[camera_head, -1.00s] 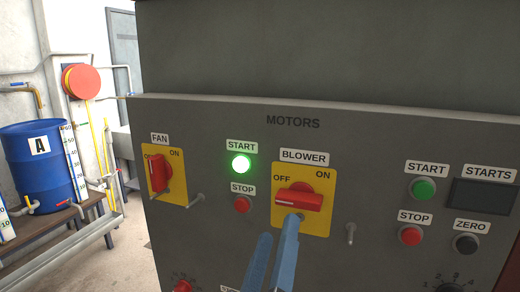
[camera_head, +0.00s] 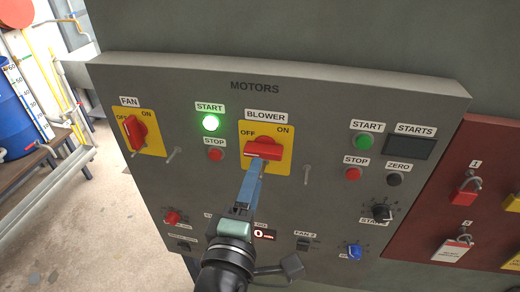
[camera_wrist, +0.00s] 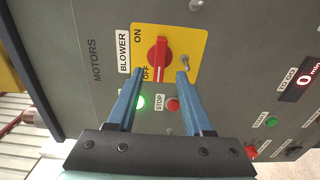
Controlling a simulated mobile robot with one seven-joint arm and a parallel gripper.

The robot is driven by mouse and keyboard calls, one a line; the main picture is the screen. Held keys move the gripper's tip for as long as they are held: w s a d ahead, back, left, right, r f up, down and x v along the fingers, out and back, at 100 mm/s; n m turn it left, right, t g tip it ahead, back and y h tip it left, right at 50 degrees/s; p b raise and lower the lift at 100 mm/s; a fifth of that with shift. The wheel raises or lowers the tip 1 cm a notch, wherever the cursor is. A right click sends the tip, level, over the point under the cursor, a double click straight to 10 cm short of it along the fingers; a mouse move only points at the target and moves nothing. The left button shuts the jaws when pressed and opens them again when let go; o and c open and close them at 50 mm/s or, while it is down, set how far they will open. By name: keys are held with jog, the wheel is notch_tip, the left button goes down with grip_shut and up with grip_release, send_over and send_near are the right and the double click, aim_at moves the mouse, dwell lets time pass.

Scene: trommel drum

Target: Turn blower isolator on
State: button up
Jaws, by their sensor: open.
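The blower isolator is a red handle (camera_head: 263,149) on a yellow plate (camera_head: 284,138) marked OFF at left and ON at right, under the BLOWER label. The handle lies crosswise on the plate, roughly level in the head view. My gripper (camera_head: 259,166) comes up from below, its blue fingertips at the handle's lower side. In the wrist view, turned sideways, my gripper (camera_wrist: 160,74) is open, with one finger on each side of the near end of the red handle (camera_wrist: 158,60). I cannot tell whether either finger touches it.
The fan isolator (camera_head: 136,132) stands to the left, its handle upright. A lit green START button (camera_head: 210,123) and a red STOP button (camera_head: 216,155) lie between. Small pegs stick out beside the plates. A red board with padlocks (camera_head: 468,190) is at right.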

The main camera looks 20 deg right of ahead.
aim_at(262, 156)
jog(key=p+x, duration=0.1)
jog(key=x, duration=0.4)
jog(key=shift+w+d, duration=0.2)
jog(key=shift+w, duration=0.1)
jog(key=shift+c, duration=0.2)
grip_shut()
